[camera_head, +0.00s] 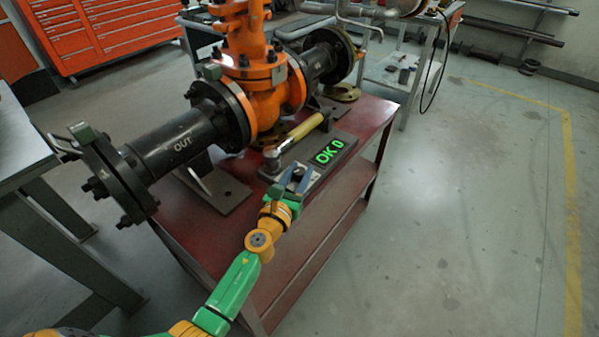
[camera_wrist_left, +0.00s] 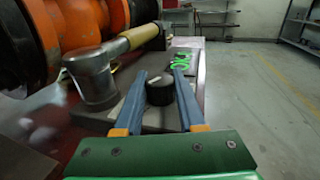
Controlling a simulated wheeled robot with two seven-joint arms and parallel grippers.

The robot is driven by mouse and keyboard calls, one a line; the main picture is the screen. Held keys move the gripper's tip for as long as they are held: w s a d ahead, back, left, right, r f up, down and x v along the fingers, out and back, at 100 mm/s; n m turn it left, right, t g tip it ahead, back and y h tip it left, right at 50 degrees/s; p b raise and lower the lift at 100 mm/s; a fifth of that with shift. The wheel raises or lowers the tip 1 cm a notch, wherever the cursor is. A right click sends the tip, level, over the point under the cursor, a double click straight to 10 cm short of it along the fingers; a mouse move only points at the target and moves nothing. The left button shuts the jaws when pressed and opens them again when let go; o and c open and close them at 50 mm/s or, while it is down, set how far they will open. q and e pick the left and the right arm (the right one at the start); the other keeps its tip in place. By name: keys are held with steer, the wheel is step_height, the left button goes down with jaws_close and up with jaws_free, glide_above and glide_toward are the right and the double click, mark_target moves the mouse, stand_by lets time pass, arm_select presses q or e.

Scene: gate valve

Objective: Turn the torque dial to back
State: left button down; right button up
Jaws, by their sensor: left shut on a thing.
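The torque dial (camera_wrist_left: 160,92) is a short black cylinder with a light top mark, on a grey base plate (camera_wrist_left: 128,112). My left gripper (camera_head: 294,178) reaches it from the front of the red table. In the left wrist view its two blue fingers (camera_wrist_left: 160,98) stand on either side of the dial and are shut on it. In the head view the fingers largely hide the dial. A display (camera_head: 329,151) beside it reads "OK 0" in green. My right gripper is not in view.
A tool with a yellow handle (camera_head: 299,132) and metal head (camera_head: 272,158) lies close beside the dial, left of my fingers. The orange valve (camera_head: 262,98) with black flanged pipes (camera_head: 172,142) stands behind. Floor (camera_head: 475,210) to the right is clear.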

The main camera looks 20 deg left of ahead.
arm_select(q)
steer(key=shift+m+h, duration=0.3)
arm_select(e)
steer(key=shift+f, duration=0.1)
arm_select(q)
steer(key=shift+f+m+h+b, duration=0.15)
steer(key=shift+m+h+b, duration=0.3)
steer(key=shift+h, duration=0.45)
steer(key=shift+f+m+g+h+b, duration=0.1)
steer(key=shift+m+g+h+b, duration=0.3)
steer(key=shift+m+h+b, duration=0.5)
steer(key=m+g+h+b, duration=0.1)
steer(key=h+b, duration=0.1)
steer(key=h, duration=0.1)
steer(key=shift+m, duration=0.25)
steer(key=shift+m+g+h+b, duration=0.4)
steer(key=shift+h+b, duration=0.1)
steer(key=shift+b, duration=0.15)
steer(key=shift+r+m+h+b, duration=0.25)
steer(key=shift+m+h+b, duration=0.05)
steer(key=shift+h+b, duration=0.1)
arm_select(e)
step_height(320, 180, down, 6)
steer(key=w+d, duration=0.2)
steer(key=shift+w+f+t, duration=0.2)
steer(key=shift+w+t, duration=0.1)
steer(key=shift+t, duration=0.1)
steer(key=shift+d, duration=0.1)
